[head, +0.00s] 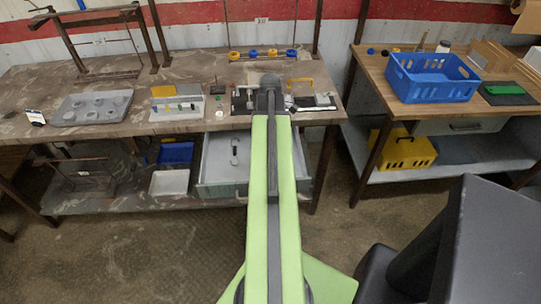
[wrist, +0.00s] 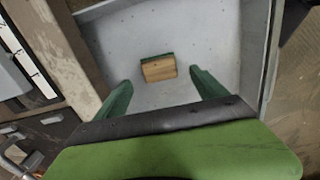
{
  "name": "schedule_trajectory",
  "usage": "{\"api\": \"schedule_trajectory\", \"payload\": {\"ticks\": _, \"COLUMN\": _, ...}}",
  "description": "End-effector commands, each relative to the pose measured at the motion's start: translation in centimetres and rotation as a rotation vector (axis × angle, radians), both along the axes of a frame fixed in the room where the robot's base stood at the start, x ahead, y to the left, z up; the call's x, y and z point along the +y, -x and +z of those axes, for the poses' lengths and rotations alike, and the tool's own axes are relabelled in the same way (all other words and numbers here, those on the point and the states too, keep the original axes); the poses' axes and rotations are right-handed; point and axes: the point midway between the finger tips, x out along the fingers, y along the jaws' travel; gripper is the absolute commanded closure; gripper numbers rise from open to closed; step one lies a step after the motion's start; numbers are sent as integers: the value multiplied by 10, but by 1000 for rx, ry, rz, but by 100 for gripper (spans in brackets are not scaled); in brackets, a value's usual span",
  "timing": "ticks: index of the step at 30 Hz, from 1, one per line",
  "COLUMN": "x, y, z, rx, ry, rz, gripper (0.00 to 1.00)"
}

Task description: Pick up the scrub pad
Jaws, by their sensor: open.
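The scrub pad (wrist: 158,70), a small tan block with a green layer along its far edge, lies on the floor of an open grey drawer (wrist: 215,30) in the wrist view. My gripper (wrist: 161,80) is open, with one green finger on each side of the pad's near end in the picture. The fingers appear apart from the pad, and nothing is between them in their grip. In the head view the drawer (head: 218,190) is pulled out under the left workbench. My arm hides the gripper there, and I cannot make out the pad.
The left workbench (head: 130,120) holds a grey tray (head: 92,106), small bins and a rail with coloured rings. The drawer's walls surround the pad, and the bench edge (wrist: 72,50) is close on the left. A blue crate (head: 432,80) stands on the right bench.

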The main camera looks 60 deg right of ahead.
Motion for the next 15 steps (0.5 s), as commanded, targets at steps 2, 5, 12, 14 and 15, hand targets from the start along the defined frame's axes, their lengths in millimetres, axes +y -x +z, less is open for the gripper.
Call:
{"api": "schedule_trajectory", "payload": {"ticks": 2, "x": 0, "y": 0, "z": -13, "rx": 0, "ry": 0, "rz": 0, "gripper": 18}}
{"api": "schedule_trajectory", "payload": {"ticks": 5, "x": -1, "y": -1, "z": -32, "rx": 0, "ry": 0, "rz": 0, "gripper": 18}}
{"api": "schedule_trajectory", "payload": {"ticks": 12, "x": -1, "y": -1, "z": -51, "rx": 0, "ry": 0, "rz": -1, "gripper": 18}}
{"api": "schedule_trajectory", "payload": {"ticks": 14, "x": -1, "y": -1, "z": -49, "rx": 0, "ry": 0, "rz": -1, "gripper": 18}}
{"api": "schedule_trajectory", "payload": {"ticks": 15, "x": -1, "y": -1, "z": -49, "rx": 0, "ry": 0, "rz": -1, "gripper": 18}}
